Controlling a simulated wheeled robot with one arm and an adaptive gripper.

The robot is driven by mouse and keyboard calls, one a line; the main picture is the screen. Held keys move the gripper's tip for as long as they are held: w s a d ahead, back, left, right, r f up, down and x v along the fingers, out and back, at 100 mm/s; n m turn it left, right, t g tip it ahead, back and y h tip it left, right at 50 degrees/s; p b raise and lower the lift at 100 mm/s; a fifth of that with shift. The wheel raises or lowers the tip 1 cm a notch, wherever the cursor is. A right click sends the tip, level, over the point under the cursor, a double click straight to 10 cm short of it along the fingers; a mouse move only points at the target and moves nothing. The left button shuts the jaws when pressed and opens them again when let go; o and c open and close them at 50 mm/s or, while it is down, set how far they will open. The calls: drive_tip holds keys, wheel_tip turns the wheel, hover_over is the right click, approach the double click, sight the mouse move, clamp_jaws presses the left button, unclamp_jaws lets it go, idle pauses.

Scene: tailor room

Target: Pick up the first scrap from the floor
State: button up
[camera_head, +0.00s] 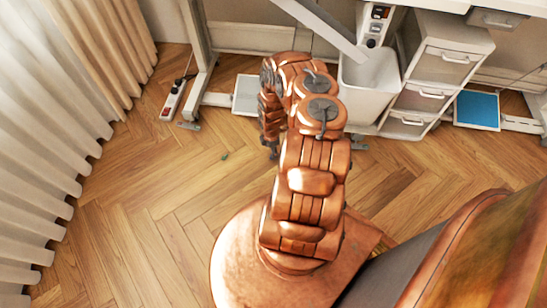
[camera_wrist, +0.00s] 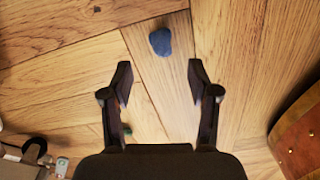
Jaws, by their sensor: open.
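A small blue scrap (camera_wrist: 160,41) lies on the wooden floor in the wrist view, just beyond the fingertips and roughly centred between them. A small green scrap lies on the floor left of my arm in the head view (camera_head: 224,156); a bit of green (camera_wrist: 126,129) also shows beside the left finger in the wrist view, partly hidden. My gripper (camera_wrist: 159,73) is open, with only bare floor showing between its fingers. In the head view my gripper (camera_head: 272,153) points down at the floor, mostly hidden by my arm. The blue scrap is not visible there.
A power strip (camera_head: 172,100) lies by the desk leg (camera_head: 197,60). A white bin (camera_head: 369,85) and a drawer unit (camera_head: 440,60) stand behind my arm. Curtains (camera_head: 45,130) hang at the left. The floor (camera_head: 150,200) between curtains and arm is mostly clear. A blue item (camera_head: 477,109) lies at right.

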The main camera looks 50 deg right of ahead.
wheel_tip(320, 180, down, 5)
drive_tip(key=b, duration=0.3)
drive_tip(key=shift+s+d, duration=0.1)
drive_tip(key=c, duration=0.8)
drive_tip(key=shift+o, duration=0.2)
